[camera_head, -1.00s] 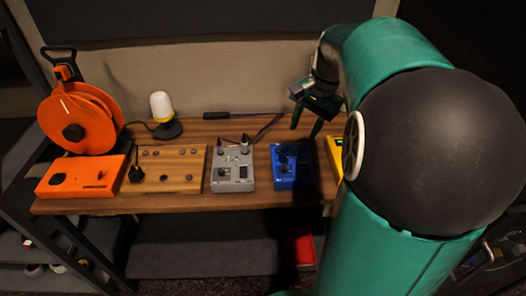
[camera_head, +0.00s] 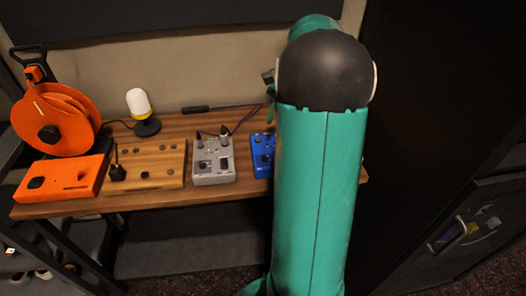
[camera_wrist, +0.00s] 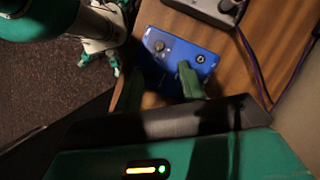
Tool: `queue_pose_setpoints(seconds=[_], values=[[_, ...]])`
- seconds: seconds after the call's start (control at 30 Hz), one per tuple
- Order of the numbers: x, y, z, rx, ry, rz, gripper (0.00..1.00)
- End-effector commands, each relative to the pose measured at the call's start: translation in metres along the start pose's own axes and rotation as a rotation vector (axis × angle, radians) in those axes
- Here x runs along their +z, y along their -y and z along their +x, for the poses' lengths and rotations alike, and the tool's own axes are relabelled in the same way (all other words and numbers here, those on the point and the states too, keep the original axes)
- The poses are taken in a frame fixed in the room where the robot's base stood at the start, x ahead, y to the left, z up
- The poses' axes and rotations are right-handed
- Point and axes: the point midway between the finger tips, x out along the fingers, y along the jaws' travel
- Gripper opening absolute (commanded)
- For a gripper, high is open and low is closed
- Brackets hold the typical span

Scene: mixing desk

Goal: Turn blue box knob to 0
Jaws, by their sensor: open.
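The blue box (camera_head: 259,142) sits on the wooden desk, and my arm hides its right part in the head view. In the wrist view the blue box (camera_wrist: 163,75) shows more fully, with a dark round knob (camera_wrist: 160,46) and a smaller round dark fitting (camera_wrist: 199,58). No scale mark can be read, so I cannot tell the knob's setting. My gripper (camera_wrist: 158,74) is open above the blue box, its green finger over the box and its other finger beside the box's left edge. The fingers look apart from the knob. In the head view my arm hides most of the gripper.
A grey box (camera_head: 213,163) with cables stands left of the blue box. Further left are a wooden panel (camera_head: 150,165), an orange box (camera_head: 62,180), an orange cable reel (camera_head: 70,112) and a lamp (camera_head: 138,103). A dark cabinet (camera_head: 470,225) stands at the right.

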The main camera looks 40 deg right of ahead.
Motion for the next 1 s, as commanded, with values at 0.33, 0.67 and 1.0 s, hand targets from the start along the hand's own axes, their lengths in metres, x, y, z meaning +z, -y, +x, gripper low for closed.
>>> queue_pose_setpoints(seconds=[0.33,0.67,1.0], values=[[0.001,-0.001,0.07,0.003,0.002,-0.001,0.41],[0.002,0.001,0.111,0.002,0.0,-0.004,0.41],[0.002,0.001,0.112,0.001,-0.001,-0.004,0.31]])
